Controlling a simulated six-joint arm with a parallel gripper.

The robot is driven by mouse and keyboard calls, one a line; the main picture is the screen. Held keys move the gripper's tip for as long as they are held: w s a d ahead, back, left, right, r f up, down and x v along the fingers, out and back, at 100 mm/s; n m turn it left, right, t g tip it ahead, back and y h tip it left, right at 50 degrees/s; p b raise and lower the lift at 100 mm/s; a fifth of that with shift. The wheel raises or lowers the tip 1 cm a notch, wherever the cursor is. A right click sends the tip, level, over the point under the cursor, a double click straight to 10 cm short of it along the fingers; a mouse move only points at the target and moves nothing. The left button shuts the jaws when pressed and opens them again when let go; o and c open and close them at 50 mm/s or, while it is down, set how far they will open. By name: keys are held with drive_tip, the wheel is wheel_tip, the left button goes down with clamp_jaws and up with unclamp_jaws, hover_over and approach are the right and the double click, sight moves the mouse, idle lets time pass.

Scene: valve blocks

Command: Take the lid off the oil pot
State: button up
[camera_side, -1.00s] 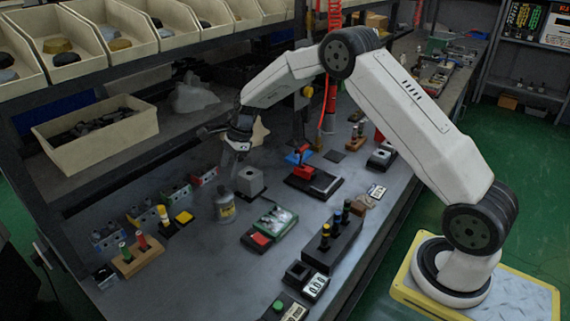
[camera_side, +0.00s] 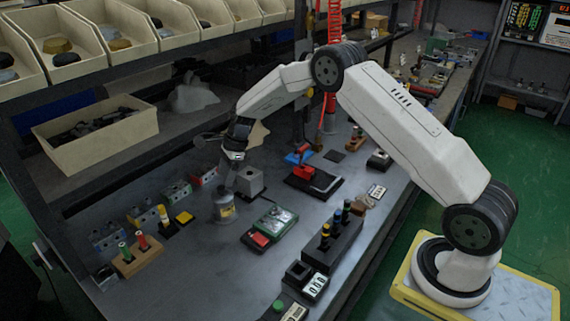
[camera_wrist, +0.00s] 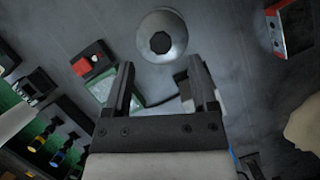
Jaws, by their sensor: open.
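My gripper (camera_side: 229,180) is just above the pot in the side view, pointing down. In the wrist view my gripper (camera_wrist: 161,75) has its two fingers apart with nothing held, and the pot lies beyond the fingertips.
A grey block (camera_side: 250,183) stands close behind the pot, near my gripper. A green and red device (camera_side: 277,221) lies right of it. A black block with coloured knobs (camera_side: 333,244) is farther right. Shelf bins (camera_side: 95,40) overhang the back. Bare bench lies in front of the pot.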

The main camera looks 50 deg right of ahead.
sight(221, 187)
drive_tip(key=shift+x, duration=2.5)
clamp_jaws()
